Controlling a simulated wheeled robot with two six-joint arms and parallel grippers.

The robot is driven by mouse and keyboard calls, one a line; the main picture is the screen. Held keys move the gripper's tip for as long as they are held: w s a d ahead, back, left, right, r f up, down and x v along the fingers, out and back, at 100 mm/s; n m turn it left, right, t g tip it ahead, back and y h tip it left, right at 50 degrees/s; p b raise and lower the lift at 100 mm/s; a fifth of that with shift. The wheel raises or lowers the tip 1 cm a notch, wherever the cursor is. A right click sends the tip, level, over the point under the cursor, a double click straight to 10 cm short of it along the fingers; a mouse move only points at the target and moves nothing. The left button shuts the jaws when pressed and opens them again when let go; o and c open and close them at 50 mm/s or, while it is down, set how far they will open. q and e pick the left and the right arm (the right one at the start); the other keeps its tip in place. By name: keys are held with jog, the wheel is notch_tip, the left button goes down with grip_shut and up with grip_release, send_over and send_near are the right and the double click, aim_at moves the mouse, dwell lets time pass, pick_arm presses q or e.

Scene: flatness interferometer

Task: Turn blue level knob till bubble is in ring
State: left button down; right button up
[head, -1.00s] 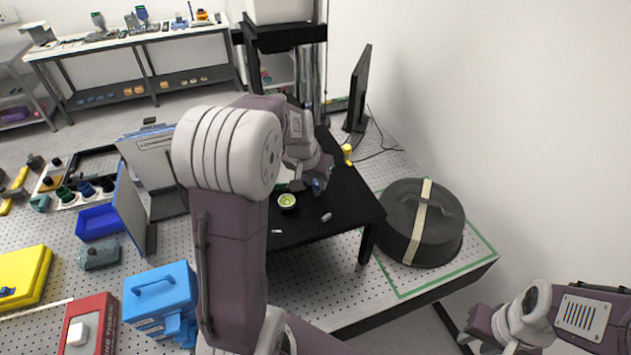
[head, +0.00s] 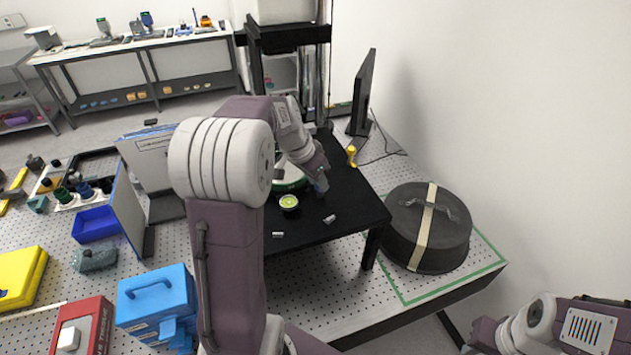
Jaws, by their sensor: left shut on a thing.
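The round bubble level (head: 289,202), with a yellow-green face, sits on the black table of the instrument. Its bubble and ring are too small to tell apart. My left gripper (head: 321,182) is just right of the level, pointing down towards the tabletop. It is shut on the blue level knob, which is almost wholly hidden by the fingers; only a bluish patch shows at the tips. A white round part with a green rim (head: 289,184) is partly hidden behind my left arm. My right arm shows at the lower right, but its gripper is out of view.
Two small metal pieces (head: 329,219) lie on the black table (head: 350,212). A yellow object (head: 351,156) and a monitor (head: 362,92) stand behind. A dark strapped lid (head: 428,228) is at right. A blue case (head: 157,303) stands at left.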

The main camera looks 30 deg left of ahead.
pick_arm(q)
jog(key=shift+d+f, duration=0.1)
jog(key=c, duration=1.3)
grip_release()
jog(key=shift+o, duration=0.8)
jog(key=shift+w+d+f, duration=0.1)
jog(key=shift+w+f, duration=0.05)
jog(key=shift+w, duration=0.4)
jog(key=v, duration=0.9)
jog(key=shift+b, duration=0.4)
